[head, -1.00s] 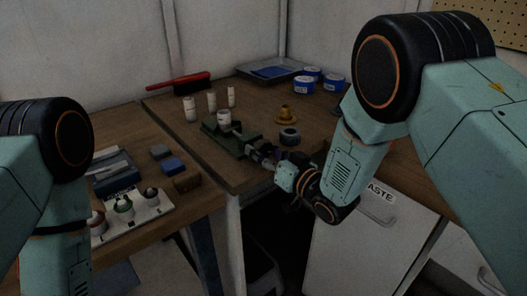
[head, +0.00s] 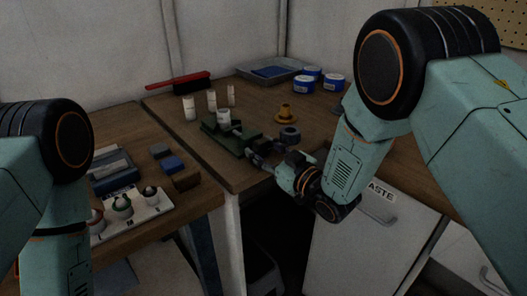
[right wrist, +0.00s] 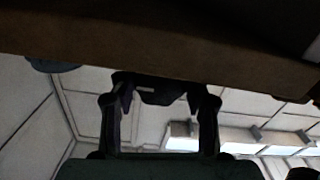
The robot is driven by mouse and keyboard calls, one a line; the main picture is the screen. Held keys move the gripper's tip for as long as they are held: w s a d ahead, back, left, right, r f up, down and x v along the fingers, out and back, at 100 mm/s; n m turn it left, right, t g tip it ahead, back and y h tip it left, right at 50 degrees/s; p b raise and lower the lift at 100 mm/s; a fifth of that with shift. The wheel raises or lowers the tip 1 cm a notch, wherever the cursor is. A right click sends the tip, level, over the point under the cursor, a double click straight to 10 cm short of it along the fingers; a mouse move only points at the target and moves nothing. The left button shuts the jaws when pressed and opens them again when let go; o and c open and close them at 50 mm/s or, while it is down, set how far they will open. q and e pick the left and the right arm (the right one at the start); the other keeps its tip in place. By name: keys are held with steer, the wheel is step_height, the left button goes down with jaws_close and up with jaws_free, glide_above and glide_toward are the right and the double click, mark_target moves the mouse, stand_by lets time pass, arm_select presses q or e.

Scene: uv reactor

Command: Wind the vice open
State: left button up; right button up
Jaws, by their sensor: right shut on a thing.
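The green vice (head: 215,127) sits on the wooden bench near its front corner. A pale cylinder (head: 223,116) stands upright at its jaws; the jaw gap is too small to judge. My right gripper (head: 257,160) is at the vice's near end, at the bench's front edge, shut on what looks like the vice handle. In the right wrist view, the fingers (right wrist: 160,112) reach up on either side of a dark part (right wrist: 160,92) under the brown bench edge. The handle is mostly hidden by the gripper in the head view. My left gripper is not in view.
Several pale cylinders (head: 189,108) stand behind the vice. A yellow flanged part (head: 285,114) and a dark ring (head: 290,134) lie to its right. A red brush (head: 180,83), blue-labelled tubs (head: 333,82) and a tray (head: 294,67) are at the back.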

mark_target(264, 140)
steer(key=shift+n, duration=1)
steer(key=o, duration=1.2)
steer(key=shift+c, duration=0.2)
step_height(264, 140, up, 10)
